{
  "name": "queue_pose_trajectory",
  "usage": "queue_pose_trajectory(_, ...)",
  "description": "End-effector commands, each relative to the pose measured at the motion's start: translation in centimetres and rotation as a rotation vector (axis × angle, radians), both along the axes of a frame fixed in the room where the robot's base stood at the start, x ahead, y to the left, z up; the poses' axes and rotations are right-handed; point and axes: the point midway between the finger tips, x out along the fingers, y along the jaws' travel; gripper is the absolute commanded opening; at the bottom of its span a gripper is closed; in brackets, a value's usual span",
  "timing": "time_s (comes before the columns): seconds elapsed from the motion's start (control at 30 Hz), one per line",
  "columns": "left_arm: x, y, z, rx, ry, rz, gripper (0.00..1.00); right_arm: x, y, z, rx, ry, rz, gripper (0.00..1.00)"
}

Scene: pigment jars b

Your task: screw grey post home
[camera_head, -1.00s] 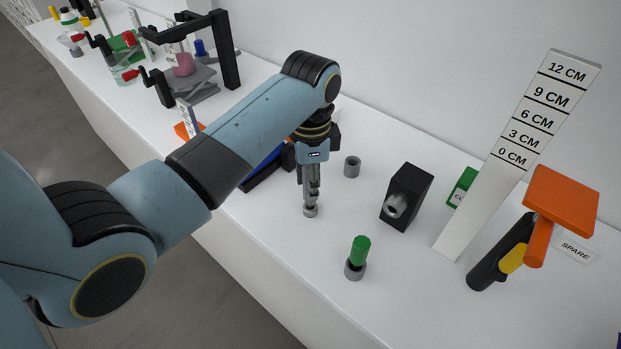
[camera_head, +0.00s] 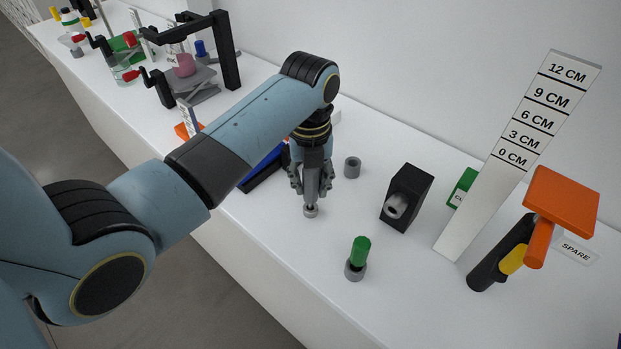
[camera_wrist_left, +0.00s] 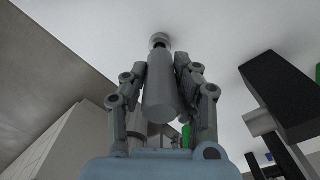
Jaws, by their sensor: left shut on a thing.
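My left gripper (camera_head: 311,192) points down and is shut on the grey post (camera_wrist_left: 163,90). In the left wrist view the post runs between the two fingers (camera_wrist_left: 166,72) to a small grey ring-shaped socket (camera_wrist_left: 158,39). The socket also shows under the fingers in the head view (camera_head: 311,211). The post's far end meets the socket's mouth; how deep it sits I cannot tell. In the head view the fingers mostly hide the post. My right gripper is not in view.
A green post (camera_head: 361,249) stands in another grey socket (camera_head: 355,270). An empty-looking grey ring (camera_head: 352,166) and a black block (camera_head: 408,196) with a grey tube stand to the right. Further right are a height scale (camera_head: 480,195) and an orange-headed mallet (camera_head: 562,200). The white table between is clear.

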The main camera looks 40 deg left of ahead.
Motion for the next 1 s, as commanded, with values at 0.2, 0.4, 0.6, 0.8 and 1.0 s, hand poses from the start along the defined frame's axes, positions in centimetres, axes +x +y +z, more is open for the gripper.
queue_pose_trajectory(0.2, 0.0, 0.0, 0.0, 0.001, 0.001, 0.003, 0.42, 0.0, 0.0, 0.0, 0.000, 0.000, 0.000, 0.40)
queue_pose_trajectory(0.4, 0.0, 0.0, 0.0, 0.000, 0.000, 0.004, 0.55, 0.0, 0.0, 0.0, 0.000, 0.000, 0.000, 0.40)
queue_pose_trajectory(0.6, 0.0, 0.0, 0.2, 0.001, -0.001, 0.004, 0.55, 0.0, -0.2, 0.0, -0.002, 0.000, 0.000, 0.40)
queue_pose_trajectory(0.8, 0.1, 0.1, 3.0, 0.001, -0.004, 0.004, 0.55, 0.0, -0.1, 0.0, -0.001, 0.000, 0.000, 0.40)
queue_pose_trajectory(1.0, 0.1, 0.1, 7.6, 0.001, -0.006, 0.004, 0.55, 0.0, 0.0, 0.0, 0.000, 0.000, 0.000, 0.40)
